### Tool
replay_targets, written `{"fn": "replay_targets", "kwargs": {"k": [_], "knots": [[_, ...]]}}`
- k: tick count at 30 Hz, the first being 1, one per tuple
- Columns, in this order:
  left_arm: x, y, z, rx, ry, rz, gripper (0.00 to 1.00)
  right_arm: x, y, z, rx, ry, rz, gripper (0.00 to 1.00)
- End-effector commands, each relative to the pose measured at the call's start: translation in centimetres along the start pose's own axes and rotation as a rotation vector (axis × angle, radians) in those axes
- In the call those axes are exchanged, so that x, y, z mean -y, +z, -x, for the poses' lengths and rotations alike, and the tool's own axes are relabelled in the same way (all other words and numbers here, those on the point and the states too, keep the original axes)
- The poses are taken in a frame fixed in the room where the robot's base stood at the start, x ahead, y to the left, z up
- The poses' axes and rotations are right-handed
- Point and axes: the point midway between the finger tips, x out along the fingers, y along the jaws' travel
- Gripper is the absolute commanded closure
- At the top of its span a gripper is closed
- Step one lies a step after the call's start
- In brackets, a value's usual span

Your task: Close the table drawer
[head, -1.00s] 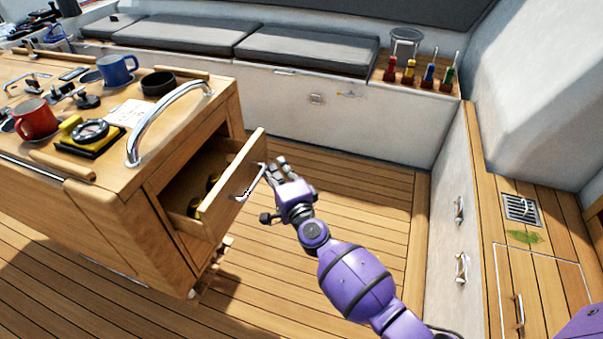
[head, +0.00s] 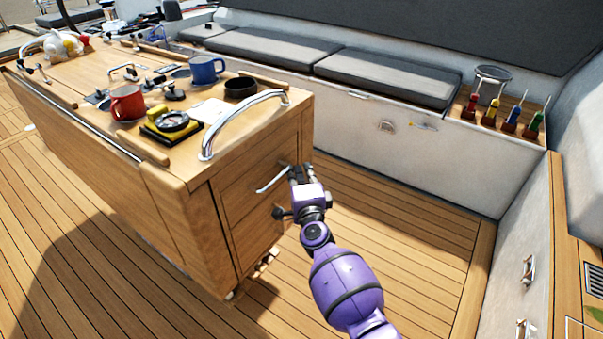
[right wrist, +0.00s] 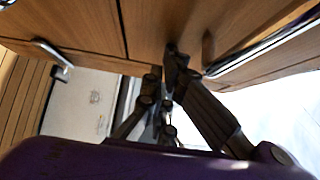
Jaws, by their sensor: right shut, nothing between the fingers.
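The wooden table (head: 160,215) stands at the left in the head view. Its upper drawer (head: 240,195) sits in the table end, its front looking flush with the frame around it. A silver bar handle (head: 272,180) crosses the drawer front. My right gripper (head: 300,172) is shut and empty, its fingertips at the drawer front just right of the handle. In the right wrist view the shut fingers (right wrist: 172,55) reach the wooden front, and a silver handle (right wrist: 265,45) shows to their right. Whether the fingertips touch the wood is hard to tell. My left gripper is out of view.
A red mug (head: 127,104), a blue mug (head: 206,69), a compass (head: 172,122) and a dark bowl (head: 240,88) stand on the tabletop. A curved rail (head: 240,115) rises at its end. A cushioned bench (head: 385,75) runs along the back. The deck floor (head: 410,225) right of my arm is clear.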

Motion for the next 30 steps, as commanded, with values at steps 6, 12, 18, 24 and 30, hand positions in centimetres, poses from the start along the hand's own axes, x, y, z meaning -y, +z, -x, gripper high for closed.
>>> {"fn": "replay_targets", "kwargs": {"k": [6,12,18,24,30], "knots": [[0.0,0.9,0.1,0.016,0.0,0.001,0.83,0.2,0.4,-0.1,0.007,-0.002,-0.001,1.0],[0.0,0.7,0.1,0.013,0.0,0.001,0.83,0.1,0.6,1.2,0.008,0.0,-0.007,1.0],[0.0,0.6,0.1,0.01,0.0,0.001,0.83,0.0,0.3,4.9,0.0,0.0,-0.013,1.0],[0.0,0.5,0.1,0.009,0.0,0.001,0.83,0.0,0.0,8.6,-0.002,-0.001,-0.005,1.0],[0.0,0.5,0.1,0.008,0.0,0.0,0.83,0.1,-0.1,11.4,-0.001,-0.001,-0.001,1.0]]}}
